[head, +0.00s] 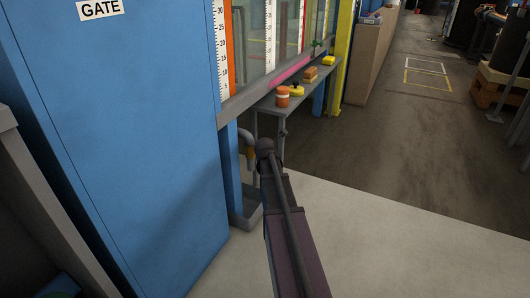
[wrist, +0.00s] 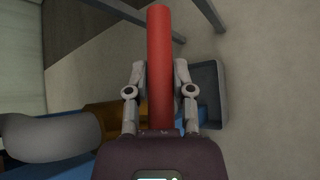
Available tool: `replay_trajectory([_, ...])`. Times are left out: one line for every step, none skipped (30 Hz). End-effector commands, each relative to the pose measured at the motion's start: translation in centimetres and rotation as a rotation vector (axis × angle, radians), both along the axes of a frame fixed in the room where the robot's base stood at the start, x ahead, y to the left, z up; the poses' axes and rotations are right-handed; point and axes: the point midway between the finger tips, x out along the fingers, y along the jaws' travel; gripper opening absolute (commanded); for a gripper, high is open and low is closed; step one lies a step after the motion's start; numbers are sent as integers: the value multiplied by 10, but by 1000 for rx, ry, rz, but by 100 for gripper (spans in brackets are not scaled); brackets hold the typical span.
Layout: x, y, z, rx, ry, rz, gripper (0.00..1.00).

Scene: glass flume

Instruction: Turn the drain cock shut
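The drain cock's red lever handle (wrist: 159,50) runs up the middle of the wrist view, between the two fingers of my gripper (wrist: 160,78). Both fingers lie close against its sides, and they look shut on it. The brass-coloured cock body (wrist: 112,113) is partly hidden behind my gripper, beside a thick grey pipe (wrist: 50,138). In the head view the grey pipe (head: 246,137) bends down to the brass body (head: 250,156) beneath the flume. There my arm hides the handle and my fingers.
A grey open tray (head: 246,216) sits on the floor below the pipe; it also shows in the wrist view (wrist: 208,97). A blue GATE panel (head: 130,130) stands close on the left. A shelf (head: 291,92) with small objects runs along the flume.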

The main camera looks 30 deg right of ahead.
Motion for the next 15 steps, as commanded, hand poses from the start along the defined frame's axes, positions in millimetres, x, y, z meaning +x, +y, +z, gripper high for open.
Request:
replay_trajectory([0,0,0,1,-2,1,47])
replay_trajectory([0,0,0,1,-1,0,56])
replay_trajectory([-1,-1,0,0,-1,-1,65])
replay_trajectory([-1,-1,0,0,-1,-1,65])
replay_trajectory([-1,-1,0,-1,0,-2,65])
replay_trajectory([-1,-2,0,-1,0,-3,65])
replay_trajectory([-1,-2,0,-1,0,-3,65])
replay_trajectory([-1,-2,0,-1,0,-3,65])
replay_trajectory([-1,-3,0,-2,1,-3,65])
replay_trajectory([-1,-3,0,-2,1,-3,65])
replay_trajectory([-1,-3,0,-2,1,-3,65])
replay_trajectory([-2,-3,0,-2,1,-3,65])
replay_trajectory([-2,-3,0,-2,2,-4,65])
replay_trajectory([-2,-3,0,-2,2,-4,65])
replay_trajectory([-2,-3,0,0,1,-6,65])
